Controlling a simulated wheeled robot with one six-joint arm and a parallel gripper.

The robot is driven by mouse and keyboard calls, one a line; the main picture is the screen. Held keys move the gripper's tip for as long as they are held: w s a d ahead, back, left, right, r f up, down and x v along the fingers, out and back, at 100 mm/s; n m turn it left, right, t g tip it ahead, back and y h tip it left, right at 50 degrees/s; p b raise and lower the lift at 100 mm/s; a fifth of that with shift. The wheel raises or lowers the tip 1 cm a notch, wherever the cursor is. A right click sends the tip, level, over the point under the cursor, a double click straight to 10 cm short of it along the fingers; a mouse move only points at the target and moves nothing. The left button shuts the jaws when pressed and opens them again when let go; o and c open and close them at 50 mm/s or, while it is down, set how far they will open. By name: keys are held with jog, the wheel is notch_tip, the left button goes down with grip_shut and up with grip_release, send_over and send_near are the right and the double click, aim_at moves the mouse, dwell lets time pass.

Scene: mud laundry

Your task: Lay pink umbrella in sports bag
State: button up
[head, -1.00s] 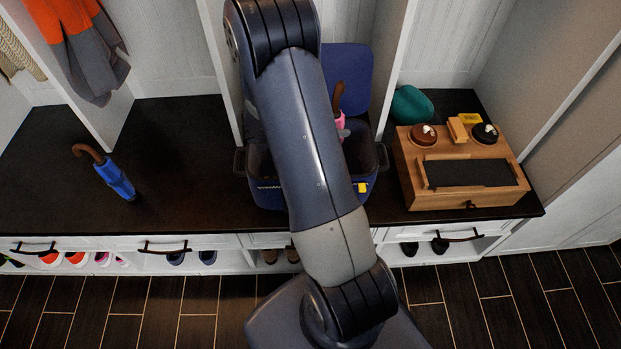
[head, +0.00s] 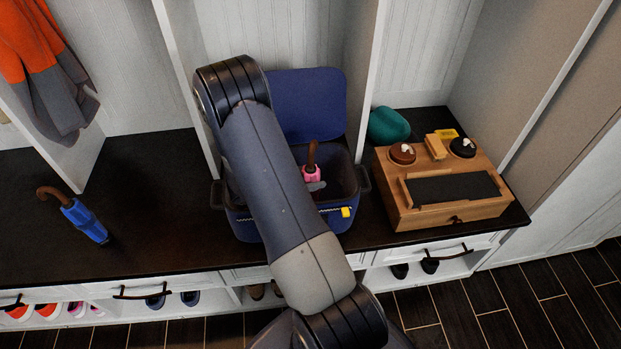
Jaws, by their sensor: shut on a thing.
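The pink umbrella (head: 311,173), with a brown curved handle (head: 312,153) pointing up, shows in the head view within the opening of the blue sports bag (head: 334,217). Its lower part is hidden. The bag stands open on the dark bench, its lid (head: 306,104) raised at the back. My gripper (head: 316,186) shows only as a small grey part against the umbrella, shut on it just under the handle. My arm hides the rest of the gripper and the bag's left middle.
A blue umbrella (head: 85,222) lies on the bench at left. A wooden shoe-care box (head: 440,205) with brushes and tins stands right of the bag, a teal pouch (head: 388,125) behind it. White dividers rise behind the bag. Bare bench lies left of the bag.

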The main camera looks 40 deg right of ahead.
jog(key=o, duration=1.5)
jog(key=shift+f, duration=0.1)
jog(key=shift+a+r, duration=0.15)
jog(key=shift+r, duration=0.15)
jog(key=v, duration=0.7)
jog(key=shift+p, duration=0.35)
jog(key=shift+f, duration=0.1)
